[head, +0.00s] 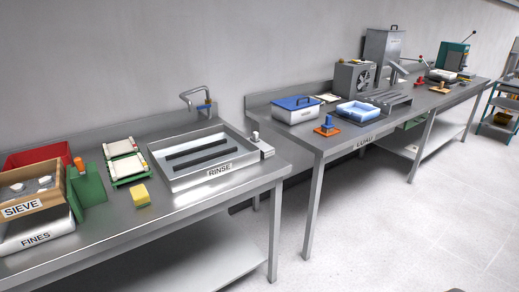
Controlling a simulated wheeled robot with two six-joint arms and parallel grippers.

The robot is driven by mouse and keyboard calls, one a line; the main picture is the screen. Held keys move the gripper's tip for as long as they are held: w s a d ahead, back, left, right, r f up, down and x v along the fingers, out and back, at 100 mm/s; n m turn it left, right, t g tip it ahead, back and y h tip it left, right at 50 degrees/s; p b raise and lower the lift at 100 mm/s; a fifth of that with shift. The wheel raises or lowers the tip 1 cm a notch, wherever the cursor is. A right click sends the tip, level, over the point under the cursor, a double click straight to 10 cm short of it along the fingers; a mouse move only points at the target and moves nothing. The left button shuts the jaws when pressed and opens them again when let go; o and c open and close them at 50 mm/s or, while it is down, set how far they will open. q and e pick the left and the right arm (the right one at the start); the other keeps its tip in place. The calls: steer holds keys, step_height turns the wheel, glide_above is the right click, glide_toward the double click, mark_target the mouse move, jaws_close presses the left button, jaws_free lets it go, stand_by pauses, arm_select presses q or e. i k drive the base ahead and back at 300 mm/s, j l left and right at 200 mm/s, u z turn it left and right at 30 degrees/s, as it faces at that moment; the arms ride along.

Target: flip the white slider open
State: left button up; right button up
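I cannot clearly make out a white slider in the head view. A small grey box with a pale upright knob (256,138) stands at the right end of the sink marked RINSE (203,177); I cannot tell whether this is the slider or what position it is in. Neither of my grippers is in view.
The near steel bench (165,220) also holds a sieve box (38,196), a green block (88,187), a green-framed rack (124,164) and a yellow sponge (141,195).

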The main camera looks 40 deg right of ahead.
mark_target(255, 137)
steer(key=i+l, duration=0.2)
steer(key=l, duration=0.2)
steer(key=i+l, duration=0.2)
steer(key=l, duration=0.2)
steer(key=i+l, duration=0.2)
steer(key=l, duration=0.2)
steer(key=i+l, duration=0.2)
steer(key=l, duration=0.2)
steer(key=i+l, duration=0.2)
steer(key=l, duration=0.2)
steer(key=i+l, duration=0.2)
steer(key=l, duration=0.2)
steer(key=z, duration=0.05)
